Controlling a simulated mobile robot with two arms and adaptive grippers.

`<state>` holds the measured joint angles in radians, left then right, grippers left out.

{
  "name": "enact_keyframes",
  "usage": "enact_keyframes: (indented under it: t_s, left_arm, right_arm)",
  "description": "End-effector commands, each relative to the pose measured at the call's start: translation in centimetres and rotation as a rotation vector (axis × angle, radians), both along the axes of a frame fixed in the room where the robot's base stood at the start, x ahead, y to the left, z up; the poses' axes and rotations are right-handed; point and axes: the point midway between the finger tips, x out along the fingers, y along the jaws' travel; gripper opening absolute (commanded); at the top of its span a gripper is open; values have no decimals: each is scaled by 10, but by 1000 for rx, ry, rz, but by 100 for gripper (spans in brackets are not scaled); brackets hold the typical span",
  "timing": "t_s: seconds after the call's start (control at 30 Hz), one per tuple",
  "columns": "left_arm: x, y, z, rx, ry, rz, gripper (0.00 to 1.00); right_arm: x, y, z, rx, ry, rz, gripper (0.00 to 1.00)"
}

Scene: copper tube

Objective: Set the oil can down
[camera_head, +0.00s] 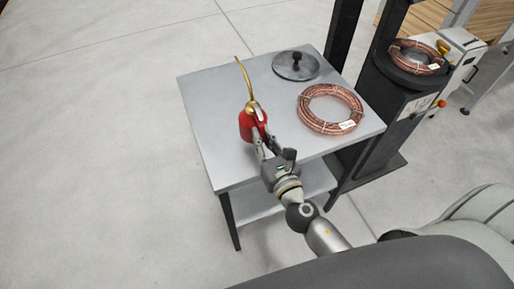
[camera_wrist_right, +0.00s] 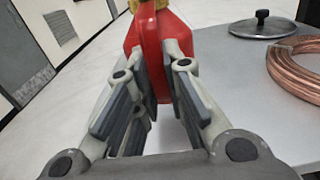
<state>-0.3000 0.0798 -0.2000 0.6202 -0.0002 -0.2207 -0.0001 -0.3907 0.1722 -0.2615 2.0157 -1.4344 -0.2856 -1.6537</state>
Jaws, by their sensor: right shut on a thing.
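The red oil can (camera_head: 250,122) with its brass top and long thin spout shows over the grey table (camera_head: 205,110), left of its middle. My right gripper (camera_head: 262,146) is shut on it from the near side. In the right wrist view the red can (camera_wrist_right: 150,50) is between the two fingers of my right gripper (camera_wrist_right: 165,85), upright or nearly so. Its base is partly hidden by the fingers, and I cannot tell whether it touches the tabletop. My left gripper is not in view.
A copper tube coil (camera_head: 331,108) with a white tag lies right of the can. A round metal lid (camera_head: 296,65) with a black knob lies at the back. A dark stand with another coil (camera_head: 416,57) is at the right. The tabletop's left part is clear.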

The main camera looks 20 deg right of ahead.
Motion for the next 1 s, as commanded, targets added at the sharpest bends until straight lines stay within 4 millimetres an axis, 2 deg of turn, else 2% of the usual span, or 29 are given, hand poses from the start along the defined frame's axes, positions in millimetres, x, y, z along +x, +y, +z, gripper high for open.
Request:
enact_keyframes:
  t_s: [0.23,0.3,0.5,0.97,1.0]
  left_arm:
    - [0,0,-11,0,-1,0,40]
    - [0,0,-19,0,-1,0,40]
    - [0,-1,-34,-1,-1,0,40]
    - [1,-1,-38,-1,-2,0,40]
    - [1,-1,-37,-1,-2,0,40]
  right_arm:
    - [12,8,-17,0,-4,1,0]
    - [17,10,-28,0,-3,1,0]
    - [16,9,-50,-1,-3,1,0]
    - [15,9,-55,-1,-3,1,0]
    - [15,9,-54,-1,-1,1,15]
